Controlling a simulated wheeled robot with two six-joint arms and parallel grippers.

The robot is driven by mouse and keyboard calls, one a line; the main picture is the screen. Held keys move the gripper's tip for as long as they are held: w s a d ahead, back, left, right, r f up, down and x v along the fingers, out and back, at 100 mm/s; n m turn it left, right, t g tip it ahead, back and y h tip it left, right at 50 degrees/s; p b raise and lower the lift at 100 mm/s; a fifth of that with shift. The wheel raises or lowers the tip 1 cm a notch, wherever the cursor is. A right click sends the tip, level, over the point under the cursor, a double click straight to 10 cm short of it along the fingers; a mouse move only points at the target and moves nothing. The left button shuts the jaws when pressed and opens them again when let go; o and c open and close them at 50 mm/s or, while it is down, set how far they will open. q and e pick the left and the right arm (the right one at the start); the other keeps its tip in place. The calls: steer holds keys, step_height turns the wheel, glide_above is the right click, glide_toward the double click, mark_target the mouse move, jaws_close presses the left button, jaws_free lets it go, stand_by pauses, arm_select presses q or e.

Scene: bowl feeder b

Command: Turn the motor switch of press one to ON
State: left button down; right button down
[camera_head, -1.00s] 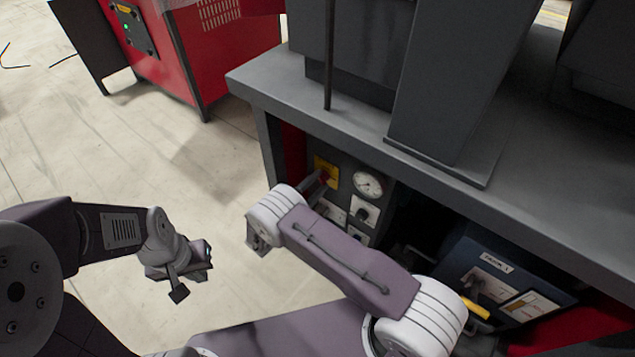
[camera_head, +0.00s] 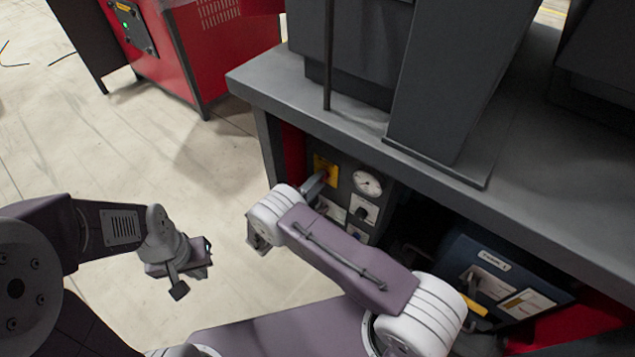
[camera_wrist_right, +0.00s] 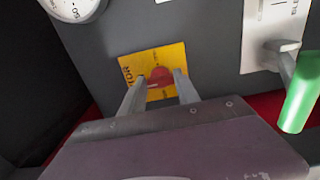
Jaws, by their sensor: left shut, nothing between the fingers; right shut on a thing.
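The motor switch is a red knob (camera_wrist_right: 161,77) on a yellow plate (camera_wrist_right: 178,56) in the right wrist view. The yellow plate (camera_head: 322,166) also shows on the dark panel under the press table in the head view. My right gripper (camera_wrist_right: 160,85) has its two fingers on either side of the red knob and is shut on it. The lettering on the plate is partly covered by the fingers, so I cannot read the knob's setting. My left gripper (camera_head: 205,258) is shut and empty over the floor, well away from the panel.
A round gauge (camera_head: 367,183) and a black knob on a white plate (camera_head: 361,210) sit beside the switch. A green handle (camera_wrist_right: 299,92) sticks out close to my right gripper. The table edge (camera_head: 330,128) overhangs the panel. A blue box (camera_head: 500,275) stands at right.

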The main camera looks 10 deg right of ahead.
steer(key=shift+f, duration=0.1)
steer(key=c, duration=0.9)
jaws_free()
steer(key=p+v, duration=0.2)
steer(key=v, duration=0.7)
steer(key=shift+p, duration=0.35)
steer(key=shift+s+a, duration=0.15)
